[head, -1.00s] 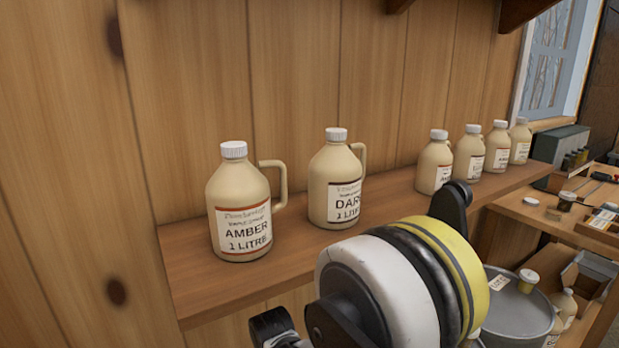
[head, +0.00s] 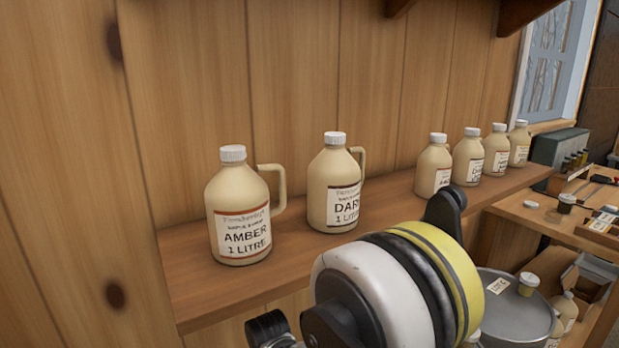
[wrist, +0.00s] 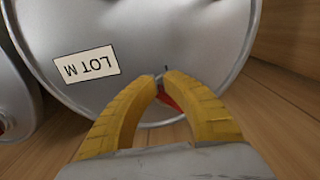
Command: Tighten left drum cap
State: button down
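In the wrist view, a grey metal drum (wrist: 190,35) fills the upper part, with a "LOT M" label (wrist: 86,63) upside down. My gripper (wrist: 164,79) has its yellow fingers brought close together at the drum's lower face. A small red part, which looks like the drum cap (wrist: 170,101), shows between the fingers, mostly hidden by them. A thin dark bit sticks out past the fingertips. In the head view, my gripper and this cap are hidden; my arm with white and yellow bands covers the lower middle.
Another drum (wrist: 14,85) stands close at the wrist view's left; a wooden wall (wrist: 295,35) is at right. In the head view, a shelf (head: 215,296) holds several jugs, including the amber jug (head: 238,210).

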jog(key=shift+s+a, duration=0.15)
jog(key=shift+a, duration=0.15)
jog(key=shift+s+a+r, duration=0.15)
jog(key=shift+s+a, duration=0.3)
jog(key=shift+a, duration=0.4)
jog(key=shift+s, duration=0.25)
jog(key=r+p, duration=0.4)
jog(key=r, duration=0.1)
jog(key=shift+d+r, duration=0.2)
jog(key=shift+r, duration=0.15)
jog(key=shift+s, duration=0.1)
